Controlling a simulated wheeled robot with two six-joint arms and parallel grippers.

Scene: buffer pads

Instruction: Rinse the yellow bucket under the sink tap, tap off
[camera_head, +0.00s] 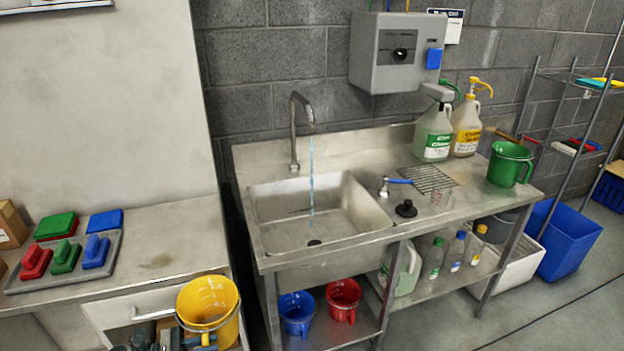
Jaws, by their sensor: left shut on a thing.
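The yellow bucket (209,302) is at the lower left, in front of the metal bench and outside the sink, with its open top tilted toward the camera. My left gripper (200,338) is shut on the bucket at its lower near side; the fingers are partly hidden at the bottom edge. The sink (275,214) is to the right of the bucket, and its basin is empty. The tap (295,132) stands at the back of the sink, and a thin blue stream of water (312,175) falls from it into the basin. A blue tap lever (398,181) sits on the counter right of the basin. My right gripper is out of view.
A tray with coloured pads (70,255) lies on the left bench (160,262). A black plug (406,209), a green jug (510,164) and soap bottles (434,135) stand right of the sink. Blue (297,313) and red (344,299) buckets are below it.

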